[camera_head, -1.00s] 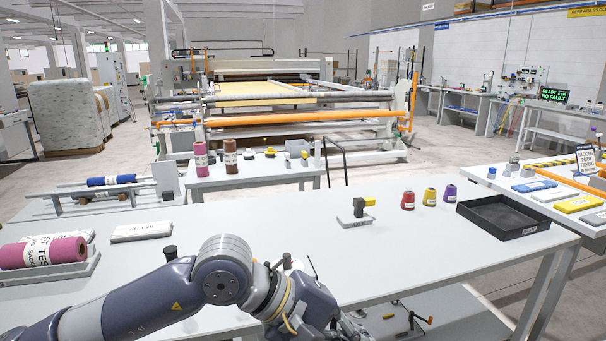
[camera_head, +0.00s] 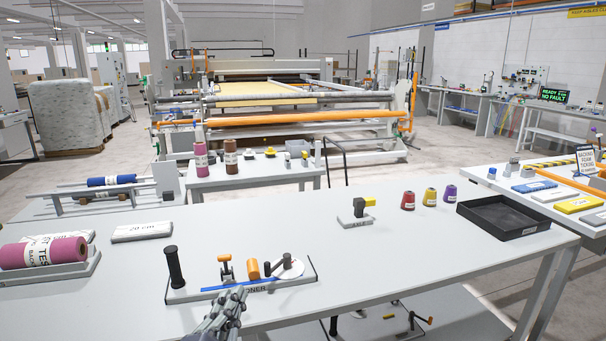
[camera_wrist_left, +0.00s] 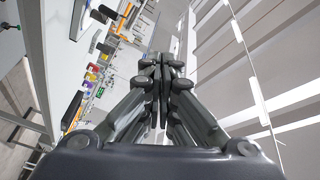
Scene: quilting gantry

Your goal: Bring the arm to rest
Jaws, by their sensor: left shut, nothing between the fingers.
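My left gripper (camera_head: 230,302) shows at the bottom edge of the head view, in front of the near edge of the white table (camera_head: 400,262). Its fingers are shut and empty. In the left wrist view the closed fingers (camera_wrist_left: 163,75) meet in the middle, with nothing between them. The rest of my left arm is out of the head view. My right gripper is in no view.
Near the gripper, a base plate (camera_head: 262,288) carries a black upright handle (camera_head: 173,266), orange parts and a disc. Three thread cones, a black tray (camera_head: 503,217) and a pink roll (camera_head: 45,251) are also on the table. The table's middle is clear.

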